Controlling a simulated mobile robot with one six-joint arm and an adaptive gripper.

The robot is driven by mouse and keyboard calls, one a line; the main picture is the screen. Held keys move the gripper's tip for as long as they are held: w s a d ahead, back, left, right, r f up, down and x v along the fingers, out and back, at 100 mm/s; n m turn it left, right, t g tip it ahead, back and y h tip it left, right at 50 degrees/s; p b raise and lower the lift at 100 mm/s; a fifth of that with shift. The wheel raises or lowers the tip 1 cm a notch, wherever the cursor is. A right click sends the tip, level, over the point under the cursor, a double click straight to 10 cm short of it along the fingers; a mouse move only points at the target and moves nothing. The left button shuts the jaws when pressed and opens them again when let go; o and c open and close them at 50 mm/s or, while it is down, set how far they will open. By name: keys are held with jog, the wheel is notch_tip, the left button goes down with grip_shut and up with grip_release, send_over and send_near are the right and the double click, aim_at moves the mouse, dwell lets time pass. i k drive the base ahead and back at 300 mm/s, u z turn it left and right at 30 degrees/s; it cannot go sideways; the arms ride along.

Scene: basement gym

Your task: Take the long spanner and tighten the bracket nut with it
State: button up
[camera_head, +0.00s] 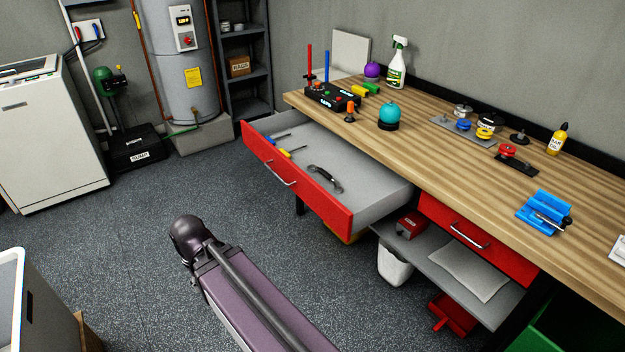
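I cannot make out a long spanner for certain. On the bench, a grey plate (447,122) carries blue and yellow round parts, and a dark plate (518,167) carries a red round part (507,151). Which of these, if any, is the bracket nut, I cannot tell. My arm crosses the lower middle, over the floor, apart from the drawer. My gripper is not in view.
The wooden bench (430,165) runs along the right wall. A blue vise (543,212), a spray bottle (397,64), a teal ball (389,112) and a yellow bottle (557,139) stand on it. The open drawer juts over the floor. Floor (130,215) at left centre is clear.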

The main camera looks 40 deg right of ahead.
aim_at(328, 177)
jog(key=u, duration=0.2)
jog(key=k, duration=1.45)
jog(key=z, duration=1.15)
jog(key=i, duration=0.85)
jog(key=u, duration=0.15)
